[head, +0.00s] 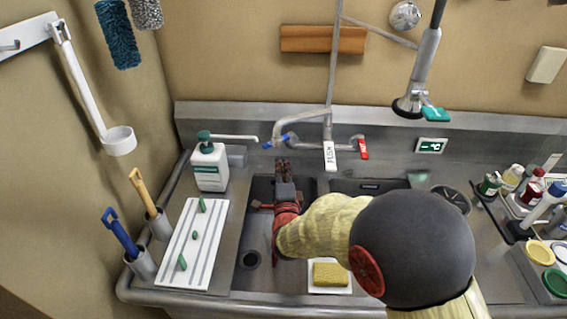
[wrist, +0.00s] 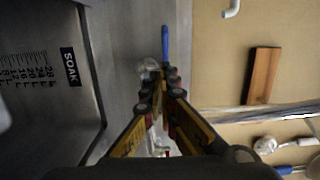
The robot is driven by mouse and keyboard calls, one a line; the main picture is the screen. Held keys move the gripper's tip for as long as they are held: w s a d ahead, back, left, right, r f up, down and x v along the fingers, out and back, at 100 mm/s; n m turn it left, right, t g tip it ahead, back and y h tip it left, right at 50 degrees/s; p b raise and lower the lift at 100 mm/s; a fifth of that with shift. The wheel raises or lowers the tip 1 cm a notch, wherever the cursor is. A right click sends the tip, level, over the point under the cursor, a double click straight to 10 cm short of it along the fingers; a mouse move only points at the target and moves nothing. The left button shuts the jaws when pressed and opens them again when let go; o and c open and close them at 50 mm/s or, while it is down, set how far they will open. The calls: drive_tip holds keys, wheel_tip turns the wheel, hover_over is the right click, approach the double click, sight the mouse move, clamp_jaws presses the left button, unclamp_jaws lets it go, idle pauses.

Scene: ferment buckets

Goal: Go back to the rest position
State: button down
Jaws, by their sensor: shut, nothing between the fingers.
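My gripper (head: 283,166) is over the left sink basin (head: 250,232) in the head view, its fingers pointing toward the back wall and the tap. In the wrist view the fingertips (wrist: 160,82) are close together with nothing held between them. The wrist view also shows a basin wall with a scale and a SOAK label (wrist: 69,67) on the left. A blue lever (wrist: 165,45) shows beyond the fingertips.
The tap (head: 300,128) with blue and red levers stands behind the basins. A soap bottle (head: 209,163) and white ribbed tray (head: 188,250) are to the left. A yellow sponge (head: 331,274) lies in front near my arm. Bottles (head: 513,178) crowd the right.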

drive_tip(key=s+p, duration=0.1)
drive_tip(key=s, duration=0.6)
drive_tip(key=s+d+r+n+g+y, duration=0.1)
drive_tip(key=s+d+r+n+g, duration=0.55)
drive_tip(key=d+r+n, duration=0.2)
drive_tip(key=s+d+n+g+h, duration=0.1)
drive_tip(key=s+d+n+g, duration=0.2)
drive_tip(key=s, duration=0.9)
drive_tip(key=s+d+n+g+h, duration=0.1)
drive_tip(key=s+d+n+g, duration=0.2)
drive_tip(key=s+d, duration=0.6)
drive_tip(key=s+n, duration=0.2)
drive_tip(key=s, duration=0.1)
drive_tip(key=shift+d+r+h, duration=0.25)
drive_tip(key=shift+d+h, duration=0.05)
drive_tip(key=shift+d, duration=0.05)
